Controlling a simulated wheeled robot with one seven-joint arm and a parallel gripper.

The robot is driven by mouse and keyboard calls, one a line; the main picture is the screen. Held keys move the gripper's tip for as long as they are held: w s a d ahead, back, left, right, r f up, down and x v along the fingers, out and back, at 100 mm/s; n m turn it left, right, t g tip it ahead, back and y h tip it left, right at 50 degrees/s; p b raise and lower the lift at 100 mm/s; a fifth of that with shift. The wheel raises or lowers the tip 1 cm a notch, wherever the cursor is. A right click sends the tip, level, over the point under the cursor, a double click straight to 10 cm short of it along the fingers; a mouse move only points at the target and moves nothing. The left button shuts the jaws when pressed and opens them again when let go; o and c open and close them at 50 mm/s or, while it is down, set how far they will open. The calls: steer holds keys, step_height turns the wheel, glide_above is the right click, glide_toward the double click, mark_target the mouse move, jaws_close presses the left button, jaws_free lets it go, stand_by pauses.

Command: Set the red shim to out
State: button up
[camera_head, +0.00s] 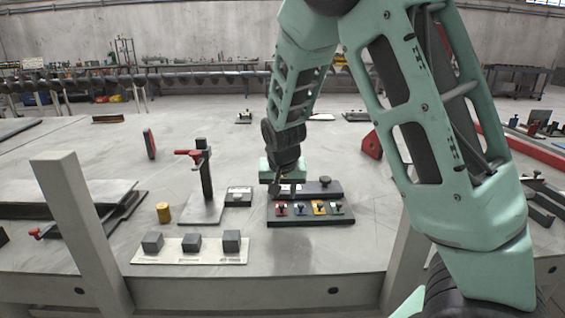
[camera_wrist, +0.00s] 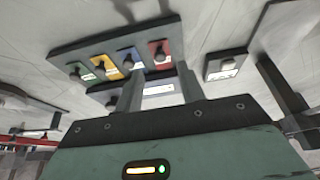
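The red shim (camera_head: 282,210) is the leftmost of a row of coloured pieces on a black plate (camera_head: 310,222) in the head view, each with a small dark knob. A blue shim (camera_head: 300,209), a yellow shim (camera_head: 319,208) and a green shim (camera_head: 337,208) follow to its right. In the wrist view the red shim (camera_wrist: 159,56) is at the right end of the row. My gripper (camera_head: 281,188) is above and behind the red end of the plate. In the wrist view its two fingers (camera_wrist: 158,82) are apart with no object held between them.
Behind the row is a dark bar with a round knob (camera_head: 325,182). Dark cubes stand on a pale strip (camera_head: 170,258) at the front.

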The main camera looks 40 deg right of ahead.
steer(key=p+v, duration=0.2)
steer(key=v, duration=1)
steer(key=shift+s+p, duration=0.15)
steer(key=shift+p, duration=0.25)
